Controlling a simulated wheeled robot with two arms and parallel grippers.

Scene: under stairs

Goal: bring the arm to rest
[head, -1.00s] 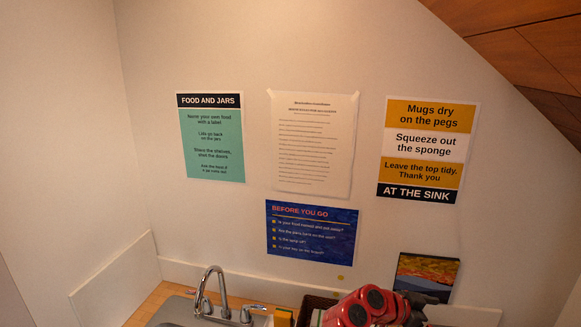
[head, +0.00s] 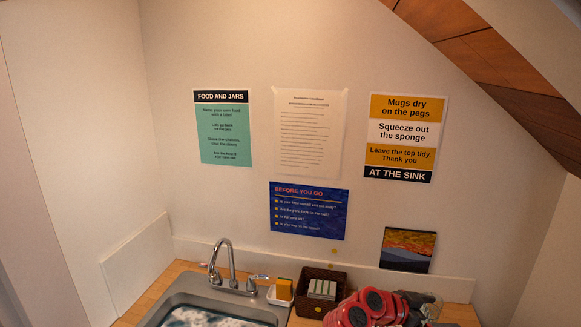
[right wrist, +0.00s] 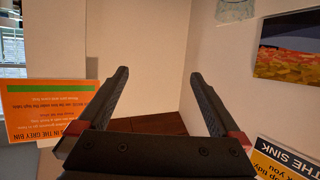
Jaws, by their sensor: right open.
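My right arm (head: 368,308), red and black, shows folded at the bottom right of the head view, in front of the counter. Its gripper fingers cannot be made out there. In the right wrist view my right gripper (right wrist: 160,100) is open, with its two dark fingers wide apart and nothing between them. Beyond the fingers are pale walls and a patch of brown surface. My left gripper and left arm are not in view.
A sink (head: 205,300) with a tap (head: 232,262) is set in the wooden counter. A yellow sponge (head: 284,288) and a brown basket (head: 309,305) stand beside it. A picture (head: 407,250) leans at the wall. A sloping wooden stair underside (head: 500,65) hangs at upper right.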

